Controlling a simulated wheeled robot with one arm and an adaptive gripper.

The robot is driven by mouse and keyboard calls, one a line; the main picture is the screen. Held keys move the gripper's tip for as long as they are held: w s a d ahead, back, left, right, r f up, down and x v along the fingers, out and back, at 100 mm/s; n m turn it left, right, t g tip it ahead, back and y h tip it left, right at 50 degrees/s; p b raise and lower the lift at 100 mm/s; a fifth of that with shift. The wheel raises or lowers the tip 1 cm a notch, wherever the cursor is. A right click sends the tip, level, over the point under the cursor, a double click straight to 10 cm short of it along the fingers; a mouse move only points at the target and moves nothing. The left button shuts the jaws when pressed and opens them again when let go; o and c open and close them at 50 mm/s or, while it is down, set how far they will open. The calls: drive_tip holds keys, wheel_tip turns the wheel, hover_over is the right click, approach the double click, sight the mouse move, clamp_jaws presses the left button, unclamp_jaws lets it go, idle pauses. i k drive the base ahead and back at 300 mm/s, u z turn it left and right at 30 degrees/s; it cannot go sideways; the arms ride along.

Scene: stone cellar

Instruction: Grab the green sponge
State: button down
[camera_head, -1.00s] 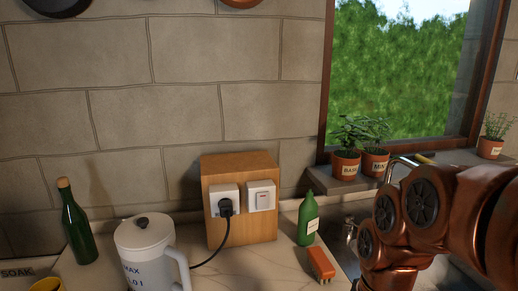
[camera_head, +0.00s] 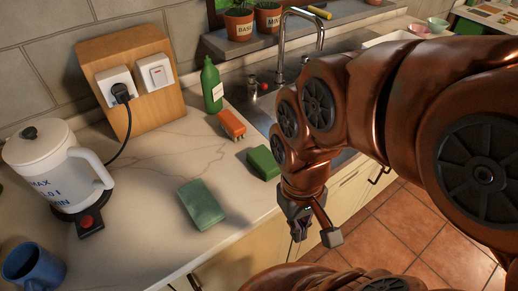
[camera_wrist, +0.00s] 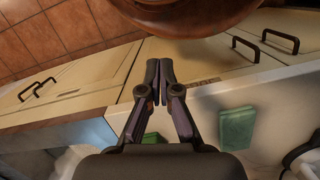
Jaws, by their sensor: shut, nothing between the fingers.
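Two green blocks lie flat on the pale countertop. The paler grey-green one (camera_head: 201,204) looks like a sponge and lies near the counter's front edge; it also shows in the wrist view (camera_wrist: 237,128). The deeper green block (camera_head: 263,163) lies farther right, by the sink; in the wrist view (camera_wrist: 153,138) my gripper partly hides it. I cannot tell for sure which is the sponge. My gripper (camera_head: 298,232) hangs in front of the counter edge, right of both blocks and touching neither. Its fingers (camera_wrist: 160,70) are together and empty.
An orange brush (camera_head: 231,124), a green bottle (camera_head: 212,87) and the sink with its tap (camera_head: 281,45) are behind. A white kettle (camera_head: 50,165) and blue mug (camera_head: 33,264) stand left. Cabinet doors with handles are below the counter. The counter around the paler block is clear.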

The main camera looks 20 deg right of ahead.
sight(260, 158)
drive_tip(key=z, duration=2.6)
drive_tip(key=k, duration=1.4)
drive_tip(key=u, duration=2)
